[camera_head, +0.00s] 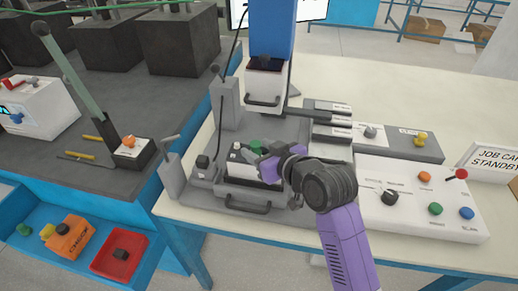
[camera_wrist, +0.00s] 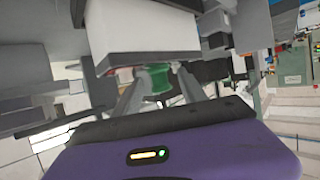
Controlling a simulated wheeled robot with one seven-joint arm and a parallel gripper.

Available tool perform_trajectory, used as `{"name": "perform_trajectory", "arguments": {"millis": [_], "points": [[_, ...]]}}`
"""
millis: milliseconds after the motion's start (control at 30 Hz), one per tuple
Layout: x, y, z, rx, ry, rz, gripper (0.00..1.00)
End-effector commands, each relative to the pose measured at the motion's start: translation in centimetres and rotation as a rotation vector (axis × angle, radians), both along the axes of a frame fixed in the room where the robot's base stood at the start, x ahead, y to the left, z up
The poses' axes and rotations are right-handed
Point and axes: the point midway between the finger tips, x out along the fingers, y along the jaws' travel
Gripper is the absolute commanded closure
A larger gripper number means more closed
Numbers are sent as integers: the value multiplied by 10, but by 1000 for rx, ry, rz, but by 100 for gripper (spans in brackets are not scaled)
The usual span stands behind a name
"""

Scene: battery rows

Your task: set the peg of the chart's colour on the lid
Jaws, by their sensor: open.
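A green peg (camera_head: 255,145) stands upright on top of the small dark-and-white box in the press fixture, which seems to carry the lid (camera_head: 238,157). My gripper (camera_head: 262,158) is over this box, close to the peg. In the wrist view the green peg (camera_wrist: 155,82) lies between the two spread fingers of my gripper (camera_wrist: 158,90); the jaws are open, and I cannot tell whether a finger touches it. Much of the lid is hidden by my gripper. The chart is not clearly identifiable; a white board (camera_head: 312,10) is cut off at the top.
The press head (camera_head: 267,80) hangs just behind my gripper. A control panel (camera_head: 425,195) with coloured knobs is to the right, beside a standby sign (camera_head: 493,160). A blue tray (camera_head: 75,275) at lower left holds an orange box (camera_head: 66,238) and a red bin (camera_head: 103,268).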

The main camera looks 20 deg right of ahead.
Motion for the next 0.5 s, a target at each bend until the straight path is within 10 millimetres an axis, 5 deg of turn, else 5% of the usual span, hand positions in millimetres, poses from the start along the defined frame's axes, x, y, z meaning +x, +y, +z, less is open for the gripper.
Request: {"name": "perform_trajectory", "arguments": {"millis": [233,500], "points": [[-11,-2,6,1,0,-1,51],[-60,-10,27,0,-1,-1,51]]}}
